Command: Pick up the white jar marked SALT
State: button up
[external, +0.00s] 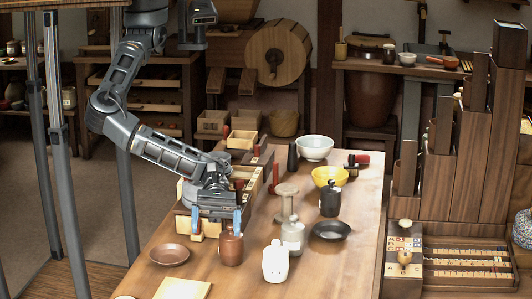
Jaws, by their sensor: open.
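A white jar (275,263) stands upright near the front middle of the wooden table. Any marking on it is too small to read. A grey jar (292,236) with a pale label stands just behind it to the right. My gripper (216,222) is open, with blue fingertips apart, over the left part of the table. It is left of and behind the white jar, clearly apart from it. A brown jar (230,248) stands in front of my right fingertip. I cannot tell whether they touch.
A brown dish (169,254) and a pale board (183,289) lie at the front left. A black jar (330,200), black bowl (331,230), yellow bowl (329,175) and wooden spool (287,203) stand behind the jars. The table (335,270) is clear at front right.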

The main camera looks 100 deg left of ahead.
aim_at(275, 248)
jog(key=w+a+n+t+y, duration=0.1)
jog(key=w, duration=0.3)
jog(key=w+a+n+t+y, duration=0.1)
jog(key=w+a+y, duration=0.1)
jog(key=w, duration=0.2)
jog(key=w+a+n+t+y+p, duration=0.1)
jog(key=w+a+t, duration=0.1)
jog(key=w, duration=0.2)
jog(key=shift+w+a+r, duration=0.1)
jog(key=shift+a+r, duration=0.05)
jog(key=shift+a, duration=0.05)
notch_tip(275, 248, down, 6)
jog(key=shift+f+b, duration=0.25)
jog(key=shift+b, duration=0.05)
jog(key=shift+b+x, duration=0.5)
jog(key=shift+x, duration=2)
jog(key=shift+c, duration=0.2)
jog(key=c, duration=1.4)
jog(key=shift+r, duration=0.15)
